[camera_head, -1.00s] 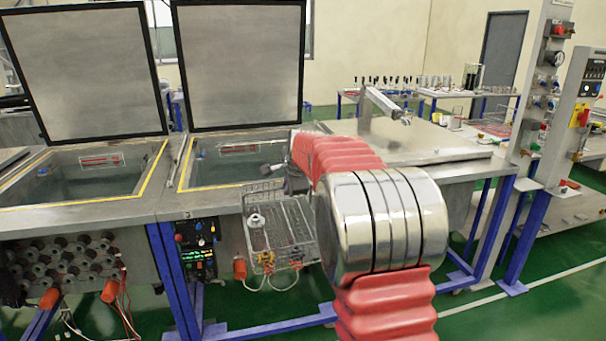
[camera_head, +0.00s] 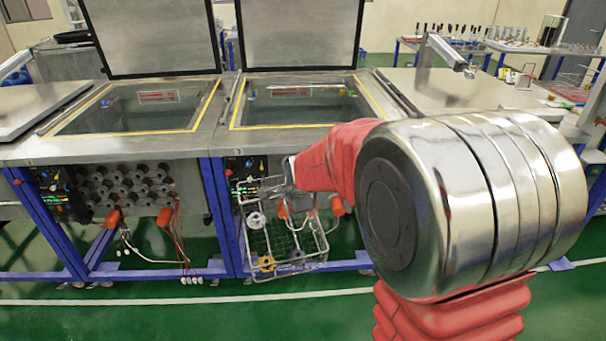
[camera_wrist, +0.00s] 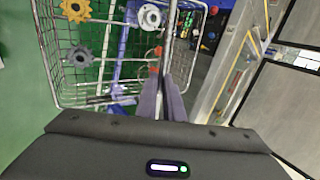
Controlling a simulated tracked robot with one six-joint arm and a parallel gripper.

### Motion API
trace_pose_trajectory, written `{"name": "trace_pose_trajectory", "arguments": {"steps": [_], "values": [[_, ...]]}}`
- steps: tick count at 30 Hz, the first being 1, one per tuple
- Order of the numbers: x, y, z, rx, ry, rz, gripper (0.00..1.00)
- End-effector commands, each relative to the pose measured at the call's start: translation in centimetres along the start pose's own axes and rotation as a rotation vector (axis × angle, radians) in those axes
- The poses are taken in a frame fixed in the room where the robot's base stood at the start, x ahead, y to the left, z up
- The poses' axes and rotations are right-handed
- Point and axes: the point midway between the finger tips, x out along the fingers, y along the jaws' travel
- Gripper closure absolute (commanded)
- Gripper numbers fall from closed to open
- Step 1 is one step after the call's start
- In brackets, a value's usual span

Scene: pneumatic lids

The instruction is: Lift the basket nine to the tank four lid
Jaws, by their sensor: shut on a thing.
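A wire basket (camera_head: 243,212) hangs from my gripper (camera_head: 288,178) in front of the tank bench, below the tank rims. The wrist view shows the basket (camera_wrist: 47,50) with my gripper (camera_wrist: 163,98) shut on its thin upright handle. The basket holds a white ring part (camera_wrist: 149,16), a yellow gear (camera_wrist: 75,10) and a grey gear (camera_wrist: 79,56). Two tank lids, left (camera_head: 150,30) and right (camera_head: 300,30), stand raised behind open tanks. A flat lid (camera_head: 465,95) lies closed at the right. I cannot read which lid is number four.
The bench's blue legs (camera_head: 220,235) and a control panel (camera_head: 250,165) are close behind the basket. Orange plugs (camera_head: 113,217) with cables hang at the left. Green floor (camera_head: 150,325) in front is clear. A tool table (camera_head: 490,42) stands at the back right.

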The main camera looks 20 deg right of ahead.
Motion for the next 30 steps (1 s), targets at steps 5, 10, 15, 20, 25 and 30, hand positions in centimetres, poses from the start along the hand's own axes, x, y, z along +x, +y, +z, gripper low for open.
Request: {"name": "trace_pose_trajectory", "arguments": {"steps": [5, 10, 15, 20, 25, 30], "values": [[-0.8, 3.0, 2.6, -0.023, -0.026, -0.010, 1.00], [-1.2, 5.0, 4.0, -0.034, -0.041, -0.012, 1.00], [-1.3, 5.5, 4.4, -0.038, -0.046, -0.014, 1.00], [-1.3, 5.5, 4.4, -0.038, -0.046, -0.014, 1.00], [-1.3, 5.5, 4.3, -0.038, -0.045, -0.013, 1.00], [-1.3, 5.5, 4.3, -0.038, -0.045, -0.013, 1.00]]}}
